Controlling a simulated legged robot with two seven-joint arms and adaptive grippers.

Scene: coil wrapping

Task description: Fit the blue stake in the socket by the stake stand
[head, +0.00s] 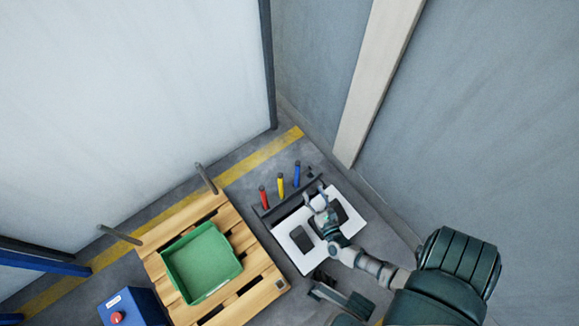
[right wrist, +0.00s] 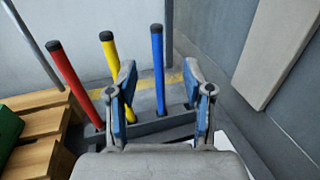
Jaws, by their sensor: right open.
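The blue stake (head: 296,174) stands upright at the right end of a dark stake stand (head: 262,211), beside a yellow stake (head: 280,185) and a red stake (head: 263,197). My right gripper (head: 315,198) is open and empty, just in front of the stand's right part. In the right wrist view the blue stake (right wrist: 158,70) appears between the two open fingers (right wrist: 160,90), beyond them and not gripped. Its foot is partly hidden there. A small dark piece (head: 310,173) sits by the stand's right end; I cannot tell whether it is the socket.
A white board (head: 301,263) with dark pads lies under my right gripper. A wooden pallet (head: 262,293) with a green tray (head: 201,263) and grey posts (head: 206,178) is to the left. A blue box with a red button (head: 117,317) is lower left. Walls close off the back and right.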

